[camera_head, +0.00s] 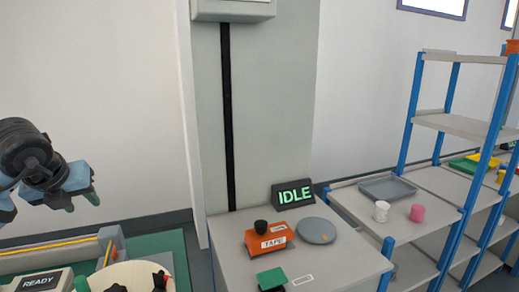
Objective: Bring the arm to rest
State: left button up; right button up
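My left arm comes in from the left edge. My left gripper (81,203) hangs in the air in front of the white wall, with its light-blue fingers pointing down and to the right. A gap shows between its two fingertips, and nothing is between them. It is above and apart from the bench at the lower left. My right gripper is not in view.
A READY box (40,282) sits lower left. Blue-posted shelves (405,140) stand right.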

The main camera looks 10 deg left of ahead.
pick_arm(q)
jog(key=s+d+f+m+g+h, duration=0.1)
jog(key=d+f+m+h, duration=0.1)
jog(key=d+f+h, duration=0.55)
jog(key=s+d+f+m+g+h, duration=0.15)
jog(key=d+f, duration=0.35)
jog(key=d, duration=0.6)
jog(key=s+d+f+n+h, duration=0.25)
jog(key=s+d+h, duration=0.25)
jog(key=d+h, duration=0.65)
jog(key=s+a+f+n+t+y+p, duration=0.1)
jog(key=s+a+f+n+t+y, duration=0.2)
jog(key=f+n, duration=0.4)
jog(key=s+f+n+t+y, duration=0.2)
jog(key=f+n+t+y, duration=0.35)
jog(key=n, duration=0.25)
jog(key=s+a+f+n+t+y+p, duration=0.1)
jog(key=s+a+f+n+t+y, duration=0.15)
jog(key=f+n+y, duration=0.45)
jog(key=s+f+n+g, duration=0.6)
jog(key=s+f, duration=0.6)
jog(key=s, duration=0.5)
jog(key=shift+s+f+n+y, duration=0.15)
jog(key=shift+s+n+y, duration=0.15)
jog(key=shift+n, duration=0.1)
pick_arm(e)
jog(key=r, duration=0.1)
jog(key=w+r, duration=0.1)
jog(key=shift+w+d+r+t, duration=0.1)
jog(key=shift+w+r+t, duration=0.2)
